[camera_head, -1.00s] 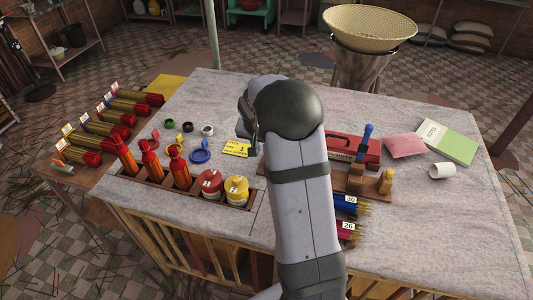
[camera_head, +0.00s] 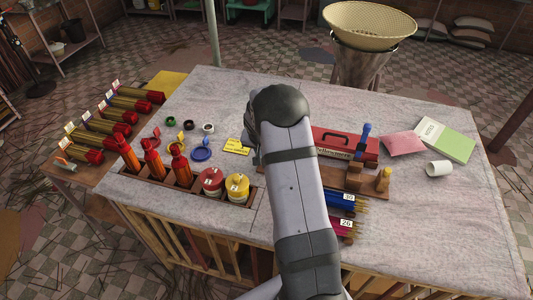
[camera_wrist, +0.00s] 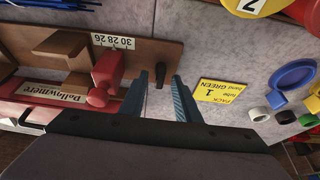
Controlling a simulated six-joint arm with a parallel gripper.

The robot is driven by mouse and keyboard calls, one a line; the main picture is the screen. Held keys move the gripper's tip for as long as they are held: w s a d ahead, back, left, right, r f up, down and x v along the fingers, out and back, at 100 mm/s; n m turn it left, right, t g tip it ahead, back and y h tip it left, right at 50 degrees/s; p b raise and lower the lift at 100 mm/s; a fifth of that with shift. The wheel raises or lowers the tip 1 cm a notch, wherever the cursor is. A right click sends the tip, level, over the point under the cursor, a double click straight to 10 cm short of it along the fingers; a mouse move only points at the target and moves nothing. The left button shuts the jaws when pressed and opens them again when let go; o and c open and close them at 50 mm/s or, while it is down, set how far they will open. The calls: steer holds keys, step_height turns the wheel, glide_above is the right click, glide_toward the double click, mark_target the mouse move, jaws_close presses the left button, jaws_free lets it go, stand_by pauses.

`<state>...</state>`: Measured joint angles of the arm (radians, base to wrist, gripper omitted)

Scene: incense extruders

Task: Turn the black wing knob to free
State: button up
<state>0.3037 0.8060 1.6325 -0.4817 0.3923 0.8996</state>
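The black wing knob (camera_wrist: 160,75) shows in the wrist view on a wooden board (camera_wrist: 178,52), to the right of a red block (camera_wrist: 107,75). My gripper (camera_wrist: 159,76) is open, its two blue-grey fingers on either side of the knob in the picture. I see no clear contact, and I cannot tell how far down the fingertips reach. A white scale reading 30 28 26 (camera_wrist: 113,41) appears upside down on the board. In the head view my arm hides the knob and the gripper.
A red box (camera_head: 345,147) stands right of my arm. A yellow card (camera_wrist: 219,93), blue ring (camera_wrist: 292,78) and small rings lie beside the board in the wrist view. Red and yellow jars (camera_head: 237,188) and orange bottles sit in a front rack.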

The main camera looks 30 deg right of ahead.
jaws_close()
